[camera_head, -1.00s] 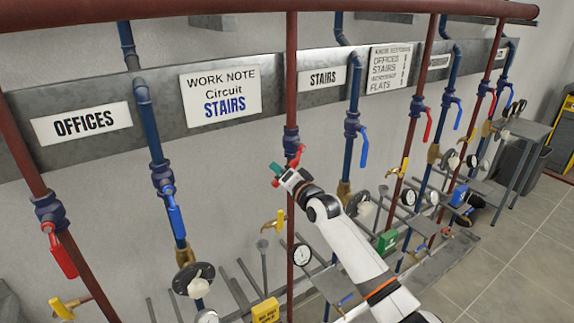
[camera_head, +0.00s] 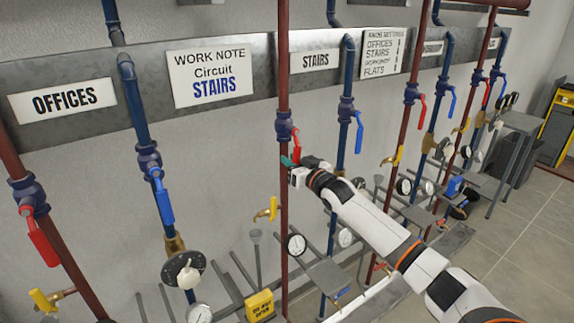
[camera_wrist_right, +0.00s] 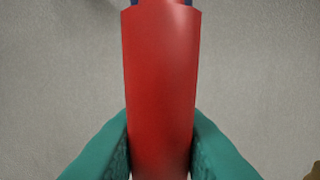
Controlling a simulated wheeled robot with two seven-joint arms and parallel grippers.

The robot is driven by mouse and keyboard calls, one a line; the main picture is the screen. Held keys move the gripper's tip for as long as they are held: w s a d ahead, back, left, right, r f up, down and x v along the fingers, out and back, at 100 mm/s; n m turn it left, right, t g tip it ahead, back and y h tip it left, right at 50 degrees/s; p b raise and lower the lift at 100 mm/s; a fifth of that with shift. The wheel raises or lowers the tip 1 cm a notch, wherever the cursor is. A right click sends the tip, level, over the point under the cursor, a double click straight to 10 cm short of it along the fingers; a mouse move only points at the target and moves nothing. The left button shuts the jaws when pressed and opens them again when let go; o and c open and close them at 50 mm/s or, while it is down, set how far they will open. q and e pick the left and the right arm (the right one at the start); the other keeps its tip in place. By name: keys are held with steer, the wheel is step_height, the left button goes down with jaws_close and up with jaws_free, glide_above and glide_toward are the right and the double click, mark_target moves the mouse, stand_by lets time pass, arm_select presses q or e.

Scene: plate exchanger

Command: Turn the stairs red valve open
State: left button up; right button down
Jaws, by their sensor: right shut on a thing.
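The stairs red valve sits on the red pipe (camera_head: 283,210) left of the STAIRS label (camera_head: 315,61). It has a dark blue body (camera_head: 284,127) and a red lever (camera_head: 296,146) pointing down. My right gripper (camera_head: 289,163) reaches in from the lower right, with its green fingertips at the lever's lower end. In the right wrist view, the red lever (camera_wrist_right: 160,80) stands upright between the two green fingers (camera_wrist_right: 160,150), which press on both its sides. The gripper hides the lever's lower end in the head view. My left gripper is not in view.
A blue-handled valve (camera_head: 346,110) on a blue pipe stands just right of the red pipe. A yellow-handled tap (camera_head: 268,210) is below left of my gripper. Gauges (camera_head: 296,244) and grey ledges (camera_head: 328,275) lie lower down. Open floor (camera_head: 530,230) is at the right.

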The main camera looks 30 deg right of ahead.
steer(key=shift+d+f+n, duration=0.15)
steer(key=shift+d+n, duration=0.35)
steer(key=shift+n, duration=0.1)
steer(key=c, duration=1.2)
jaws_free()
steer(key=shift+d, duration=0.1)
steer(key=s+b, duration=0.3)
steer(key=s, duration=0.9)
steer(key=shift+d, duration=0.45)
